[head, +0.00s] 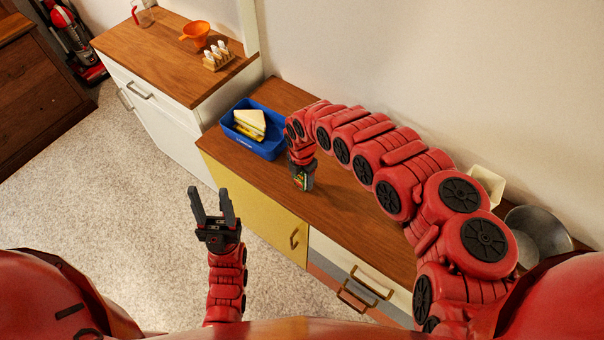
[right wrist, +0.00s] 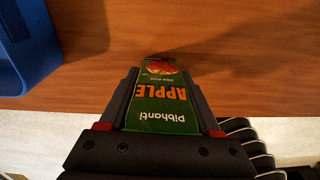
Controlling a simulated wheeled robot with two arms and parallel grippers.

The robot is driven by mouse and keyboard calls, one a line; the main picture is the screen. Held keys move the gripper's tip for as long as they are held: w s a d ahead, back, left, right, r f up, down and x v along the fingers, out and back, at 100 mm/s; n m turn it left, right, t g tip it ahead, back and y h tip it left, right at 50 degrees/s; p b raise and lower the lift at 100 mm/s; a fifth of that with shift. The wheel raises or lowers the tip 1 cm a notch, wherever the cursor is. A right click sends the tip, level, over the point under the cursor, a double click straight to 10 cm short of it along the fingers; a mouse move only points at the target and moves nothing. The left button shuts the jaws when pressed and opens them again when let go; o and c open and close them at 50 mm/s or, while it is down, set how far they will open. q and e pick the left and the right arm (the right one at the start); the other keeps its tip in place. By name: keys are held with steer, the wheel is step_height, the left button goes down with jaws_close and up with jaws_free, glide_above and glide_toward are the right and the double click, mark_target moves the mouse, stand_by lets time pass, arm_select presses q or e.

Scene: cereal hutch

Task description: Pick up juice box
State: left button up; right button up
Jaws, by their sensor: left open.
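The juice box (right wrist: 163,100) is green with a red apple picture and the word APPLE. In the right wrist view it lies between the two fingers of my right gripper (right wrist: 165,105), which press against both its sides. In the head view only a small green part of the juice box (head: 301,182) shows at my right gripper, over the brown counter (head: 345,205). I cannot tell whether the box touches the counter. My left gripper (head: 212,205) is open and empty, above the floor in front of the yellow cabinet door.
A blue lunch box (head: 265,148) with a sandwich (head: 250,122) stands left of my right gripper. A metal bowl (head: 540,230) and a white container (head: 487,185) stand at the right. A higher cabinet at the left holds an orange funnel (head: 196,34) and a rack (head: 217,58).

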mark_target(302, 173)
jaws_close()
steer(key=shift+r+b, duration=0.3)
steer(key=shift+r, duration=0.4)
steer(key=shift+s+r+b, duration=0.2)
steer(key=shift+r+b, duration=0.1)
steer(key=shift+r, duration=0.95)
steer(key=s, duration=0.1)
steer(key=s+a, duration=0.1)
steer(key=s, duration=0.2)
steer(key=shift+a+r, duration=0.15)
steer(key=shift+a, duration=0.1)
steer(key=s+a+p, duration=0.3)
steer(key=s+p, duration=0.6)
steer(key=s, duration=0.1)
steer(key=shift+s+a+r+p, duration=0.3)
steer(key=shift+a+r+p, duration=0.1)
steer(key=shift+r, duration=0.05)
